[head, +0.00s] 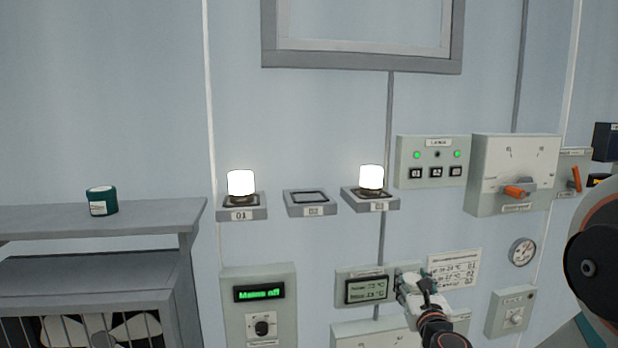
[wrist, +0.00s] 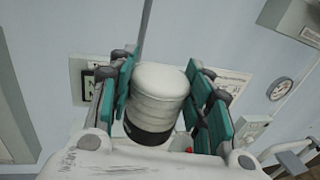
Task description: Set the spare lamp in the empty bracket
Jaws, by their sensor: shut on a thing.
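Three small grey brackets are on the wall in the head view. The empty bracket 02 (head: 312,210) is in the middle, between bracket 01 (head: 255,214) and bracket 03 (head: 379,206). Lit white lamps stand upright in bracket 01 (head: 240,182) and bracket 03 (head: 371,176). My gripper (head: 415,283) is below and to the right of the empty bracket, in front of the lower wall panels. In the wrist view, my gripper (wrist: 160,105) is shut on the spare lamp (wrist: 160,90), an unlit white ribbed cylinder with a black base, between its teal pads.
A lamp panel (head: 432,162) shows two green lights with a dark one between. Beside it is a switch box (head: 512,170) with an orange handle. A display reading "Mains off" (head: 259,293) is lower left. A teal tin (head: 102,201) stands on the left shelf (head: 50,219).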

